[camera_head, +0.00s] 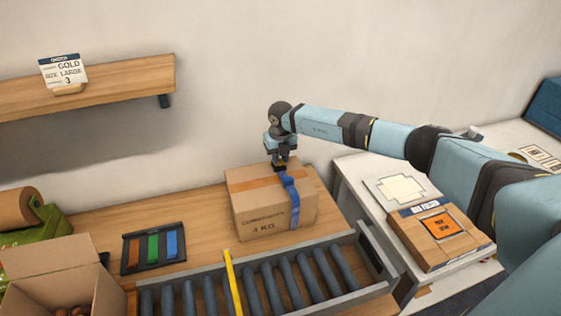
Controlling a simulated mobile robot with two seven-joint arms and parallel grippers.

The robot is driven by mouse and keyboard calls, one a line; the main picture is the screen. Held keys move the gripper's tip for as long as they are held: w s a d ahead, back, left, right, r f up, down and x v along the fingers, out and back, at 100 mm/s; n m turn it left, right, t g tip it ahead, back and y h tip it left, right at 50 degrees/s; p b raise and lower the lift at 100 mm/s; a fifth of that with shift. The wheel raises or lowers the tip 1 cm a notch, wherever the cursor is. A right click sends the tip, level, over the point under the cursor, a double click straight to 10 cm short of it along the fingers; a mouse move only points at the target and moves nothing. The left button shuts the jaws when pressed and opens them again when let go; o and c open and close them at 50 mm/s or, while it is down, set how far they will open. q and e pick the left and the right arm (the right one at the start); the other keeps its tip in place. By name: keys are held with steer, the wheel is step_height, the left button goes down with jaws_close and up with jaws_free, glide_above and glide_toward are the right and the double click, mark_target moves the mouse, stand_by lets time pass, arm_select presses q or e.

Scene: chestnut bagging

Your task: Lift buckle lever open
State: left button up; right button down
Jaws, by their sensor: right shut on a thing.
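A closed cardboard box (262,222) marked "4 KG" stands on the wooden table behind the roller track. A blue strap (294,208) runs over its top and down its front at the right side. My right gripper (280,166) points down at the top of the box, beside the upper end of the strap. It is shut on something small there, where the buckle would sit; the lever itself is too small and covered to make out. My left gripper is not in view.
A roller conveyor (265,284) with a yellow bar (233,283) lies in front of the box. An open carton (62,270) and a tray of coloured straps (153,248) stand left. A side table (350,172) holds another box (438,232) at right. A shelf (120,81) hangs upper left.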

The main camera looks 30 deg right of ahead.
steer(key=shift+w+d+r+g+y+b, duration=0.15)
steer(key=shift+w+g+b, duration=0.1)
steer(key=shift+g+b, duration=0.3)
steer(key=shift+w+r+g+y+b, duration=0.1)
steer(key=shift+w+g+b, duration=0.2)
steer(key=shift+g, duration=0.35)
steer(key=shift+w+d+r+g+y+b, duration=0.1)
steer(key=shift+w+g+y+b, duration=0.1)
steer(key=shift+g+b, duration=0.35)
steer(key=c, duration=1)
jaws_free()
steer(key=shift+r, duration=0.15)
steer(key=s+b+v, duration=0.1)
steer(key=s+v, duration=0.1)
steer(key=v, duration=0.7)
steer(key=s+a+r+b+v, duration=0.1)
steer(key=s+v, duration=0.1)
steer(key=v, duration=0.8)
steer(key=shift+a+r, duration=0.15)
